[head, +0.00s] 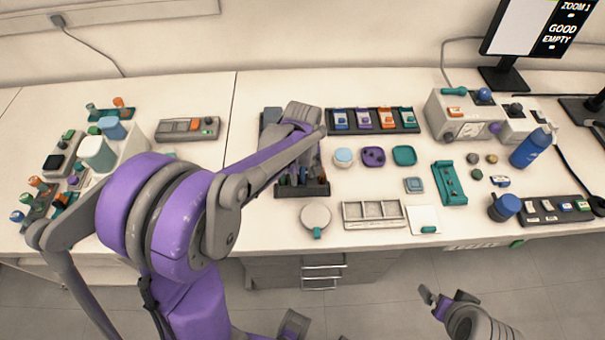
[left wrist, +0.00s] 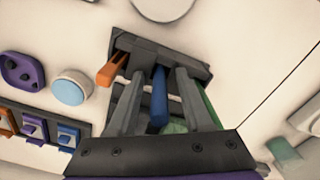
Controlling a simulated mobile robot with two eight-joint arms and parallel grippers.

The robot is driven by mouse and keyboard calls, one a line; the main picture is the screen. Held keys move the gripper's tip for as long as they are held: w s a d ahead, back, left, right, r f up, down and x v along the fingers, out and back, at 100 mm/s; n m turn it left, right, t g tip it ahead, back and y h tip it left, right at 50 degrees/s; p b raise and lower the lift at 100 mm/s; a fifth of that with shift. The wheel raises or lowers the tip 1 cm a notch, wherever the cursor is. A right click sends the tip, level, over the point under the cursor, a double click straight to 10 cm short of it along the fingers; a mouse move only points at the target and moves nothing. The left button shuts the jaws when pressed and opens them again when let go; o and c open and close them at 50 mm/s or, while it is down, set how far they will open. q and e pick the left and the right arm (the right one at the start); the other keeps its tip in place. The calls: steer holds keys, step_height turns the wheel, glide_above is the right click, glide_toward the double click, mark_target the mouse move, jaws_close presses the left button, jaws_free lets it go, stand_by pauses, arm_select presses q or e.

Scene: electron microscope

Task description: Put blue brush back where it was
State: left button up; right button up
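The blue brush (left wrist: 158,98) shows in the left wrist view with its far end at a dark rack (left wrist: 190,62). My left gripper (left wrist: 161,76) is open, with one finger on each side of the blue handle and visible gaps between. An orange handle (left wrist: 111,70) stands at the left of the rack and a green one (left wrist: 208,108) at the right. In the head view the rack (head: 316,190) is mostly hidden by my left arm, and the left fingers are hard to make out. My right gripper (head: 434,299) is low, in front of the table; its opening is unclear.
A round white dish (head: 316,214) and a grey divided tray (head: 374,214) lie near the rack. A blue-lidded jar (head: 343,157) and a purple tray (head: 373,156) are to its right. A dark rack of coloured clips (head: 374,120) stands behind. Bare table lies left of the rack.

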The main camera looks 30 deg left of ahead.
arm_select(q)
steer(key=shift+r, duration=0.1)
steer(key=shift+r, duration=0.3)
step_height(320, 180, up, 10)
steer(key=shift+r+p, duration=0.25)
steer(key=shift+p, duration=0.4)
steer(key=shift+r, duration=0.35)
steer(key=shift+s+d+r, duration=0.15)
steer(key=shift+s+r, duration=0.05)
steer(key=s+d+f+m+t, duration=0.2)
steer(key=s+d+m, duration=0.1)
steer(key=s+m, duration=0.2)
steer(key=s+d+f+m+t, duration=0.3)
steer(key=s+m, duration=0.3)
steer(key=s, duration=0.4)
steer(key=shift+d+m, duration=0.2)
steer(key=shift+m, duration=0.1)
